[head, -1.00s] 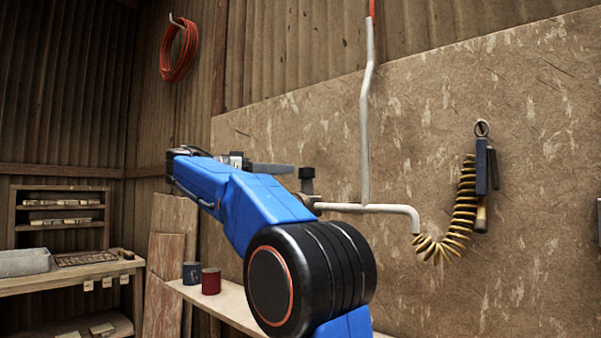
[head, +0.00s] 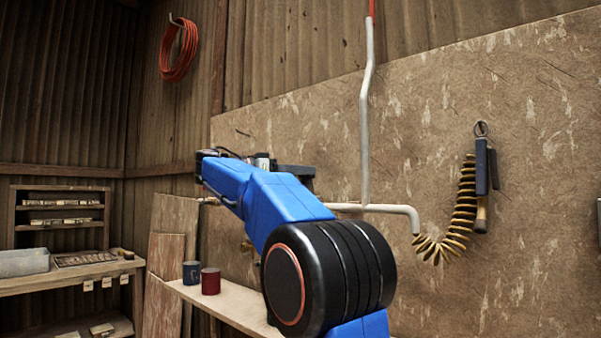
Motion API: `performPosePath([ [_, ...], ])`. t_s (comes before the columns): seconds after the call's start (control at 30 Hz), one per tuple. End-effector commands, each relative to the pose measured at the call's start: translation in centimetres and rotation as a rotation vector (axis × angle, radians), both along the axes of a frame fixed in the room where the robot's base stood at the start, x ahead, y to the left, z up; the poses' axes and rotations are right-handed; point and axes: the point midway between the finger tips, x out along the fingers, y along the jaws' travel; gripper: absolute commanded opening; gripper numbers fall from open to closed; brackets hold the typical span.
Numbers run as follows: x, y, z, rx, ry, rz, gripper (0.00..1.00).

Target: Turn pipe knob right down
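The white pipe (head: 385,208) runs along the wall board behind my blue arm, with a bent upright pipe (head: 366,120) meeting it. The dark pipe knob is hidden now behind my arm and gripper. Only a small dark grey part of my gripper (head: 300,171) shows past the arm, close to where the knob was seen. I cannot tell whether it touches the knob or whether its fingers are open.
A yellow coiled hose (head: 464,205) hangs at the right with a blue-handled tool (head: 482,168). A red mug (head: 210,281) and a dark blue mug (head: 191,272) stand on a low shelf (head: 232,306). An orange hose coil (head: 178,50) hangs upper left.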

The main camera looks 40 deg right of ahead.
Motion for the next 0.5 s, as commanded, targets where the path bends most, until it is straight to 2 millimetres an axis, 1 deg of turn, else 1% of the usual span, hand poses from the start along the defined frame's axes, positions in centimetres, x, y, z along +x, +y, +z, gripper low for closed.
performPosePath([
  [0.03,-0.01,0.0,-0.01,0.0,0.0,-0.001,0.2],
  [0.07,-0.01,0.0,-0.01,0.0,0.0,-0.001,0.14],
  [0.27,-0.12,0.02,0.05,0.0,0.0,0.016,0.14],
  [0.5,-0.48,0.08,0.1,0.0,-0.001,0.143,0.14],
])
